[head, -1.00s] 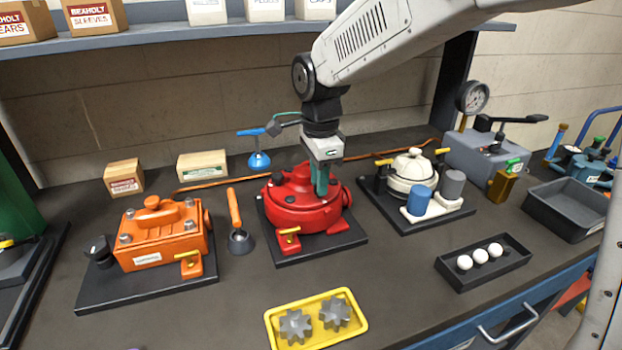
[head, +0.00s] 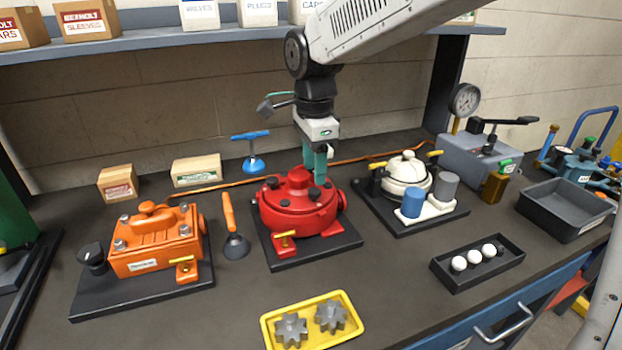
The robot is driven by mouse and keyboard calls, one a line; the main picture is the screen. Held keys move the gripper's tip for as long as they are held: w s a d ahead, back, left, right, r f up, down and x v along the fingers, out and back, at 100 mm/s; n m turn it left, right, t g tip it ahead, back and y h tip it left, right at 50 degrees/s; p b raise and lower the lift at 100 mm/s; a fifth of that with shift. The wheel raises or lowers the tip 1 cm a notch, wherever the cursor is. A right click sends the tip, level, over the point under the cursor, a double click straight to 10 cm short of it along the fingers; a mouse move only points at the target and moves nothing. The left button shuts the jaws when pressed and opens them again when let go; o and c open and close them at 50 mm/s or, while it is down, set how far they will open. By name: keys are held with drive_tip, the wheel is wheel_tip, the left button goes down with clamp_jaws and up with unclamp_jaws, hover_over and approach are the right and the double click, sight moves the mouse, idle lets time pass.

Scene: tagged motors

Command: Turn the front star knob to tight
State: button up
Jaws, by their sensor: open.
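A round red motor housing (head: 325,217) with a domed centre sits on a black base plate in the middle of the bench. Several small dark knobs stand around its lid: one at the left rear (head: 272,183), one at the front left (head: 286,203), and one at the right (head: 314,194). They are too small to tell their star shape or any tight marking. My gripper (head: 317,178) points down with teal fingers, open and empty. It is just above the right knob, beside the dome; a small gap seems to show.
An orange motor (head: 155,240) stands left, with an orange-handled tool (head: 232,230) between it and the red one. A cream motor (head: 408,172) stands right. A yellow tray (head: 355,335) with gears and a black tray (head: 446,280) with white balls lie in front.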

sight(315, 192)
wheel_tip(315, 192, up, 4)
drive_tip(key=shift+d+f, duration=0.1)
drive_tip(key=shift+f, duration=0.15)
drive_tip(key=s+d+f+n, duration=0.1)
drive_tip(key=s+d+n, duration=0.6)
drive_tip(key=s+d, duration=0.3)
drive_tip(key=s+d+f+n+t, duration=0.1)
drive_tip(key=s+d+n, duration=0.7)
drive_tip(key=s, duration=0.9)
drive_tip(key=shift+s+d+f, duration=0.35)
drive_tip(key=shift+d+f, duration=0.1)
drive_tip(key=shift+d, duration=0.6)
